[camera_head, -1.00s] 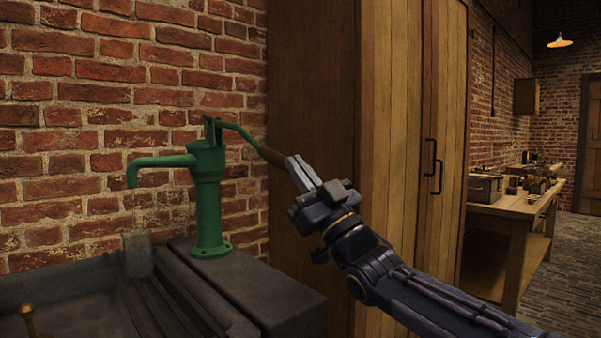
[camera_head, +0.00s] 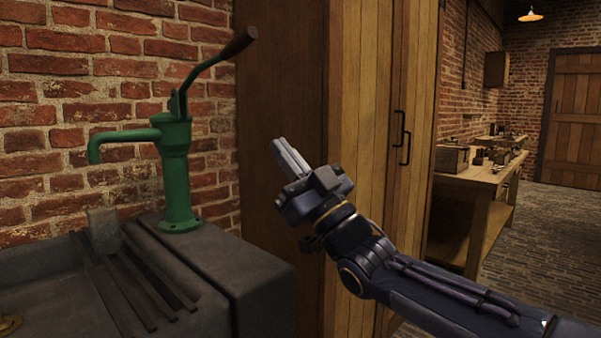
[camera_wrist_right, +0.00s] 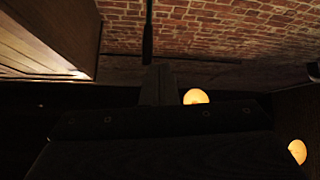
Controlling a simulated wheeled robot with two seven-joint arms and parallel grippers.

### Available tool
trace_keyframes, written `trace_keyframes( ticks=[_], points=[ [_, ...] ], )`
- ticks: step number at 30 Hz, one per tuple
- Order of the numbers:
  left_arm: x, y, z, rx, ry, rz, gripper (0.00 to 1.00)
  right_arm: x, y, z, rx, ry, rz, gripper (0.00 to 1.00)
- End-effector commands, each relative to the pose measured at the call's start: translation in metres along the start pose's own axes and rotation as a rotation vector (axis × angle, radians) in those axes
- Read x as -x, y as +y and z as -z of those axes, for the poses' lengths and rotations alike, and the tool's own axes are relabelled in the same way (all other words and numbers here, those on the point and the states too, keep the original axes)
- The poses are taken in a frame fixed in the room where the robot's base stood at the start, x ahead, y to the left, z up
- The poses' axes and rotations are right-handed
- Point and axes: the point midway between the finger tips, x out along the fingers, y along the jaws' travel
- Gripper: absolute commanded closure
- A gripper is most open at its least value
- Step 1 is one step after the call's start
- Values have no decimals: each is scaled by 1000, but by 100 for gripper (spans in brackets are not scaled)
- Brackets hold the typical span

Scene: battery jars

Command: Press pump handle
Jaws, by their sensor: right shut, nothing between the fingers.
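The green pump (camera_head: 175,180) stands upright on the dark sink ledge, its spout pointing left. Its handle (camera_head: 212,62) is raised, slanting up and right to a brown wooden grip. My right gripper (camera_head: 282,148) is shut and empty, below and right of the grip and clearly apart from it, in front of the cabinet. In the right wrist view its closed fingers (camera_wrist_right: 158,85) show dark. A thin dark bar runs up beyond them there; I cannot tell for sure whether it is the handle. My left gripper is not in view.
A glass jar (camera_head: 103,230) stands below the spout by the dark sink (camera_head: 45,270). A brass piece (camera_head: 9,325) shows at the lower left. A tall wooden cabinet (camera_head: 375,100) stands right of the pump. A wooden workbench (camera_head: 478,195) is farther back. The brick wall is behind.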

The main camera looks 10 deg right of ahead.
Motion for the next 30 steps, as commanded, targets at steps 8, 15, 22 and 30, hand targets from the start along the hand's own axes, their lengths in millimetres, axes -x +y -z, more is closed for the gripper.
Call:
trace_keyframes(
  ticks=[8, 15, 22, 30],
  points=[
    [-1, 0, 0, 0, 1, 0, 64, 35, 0, 0, 2, 4, 0, 100],
    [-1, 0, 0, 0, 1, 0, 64, 38, 0, 0, 1, 5, 0, 100],
    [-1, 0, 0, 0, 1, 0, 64, 38, -1, 0, 1, 6, 1, 100],
    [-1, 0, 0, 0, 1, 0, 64, 39, 1, -1, 1, -6, -6, 100]
  ],
)
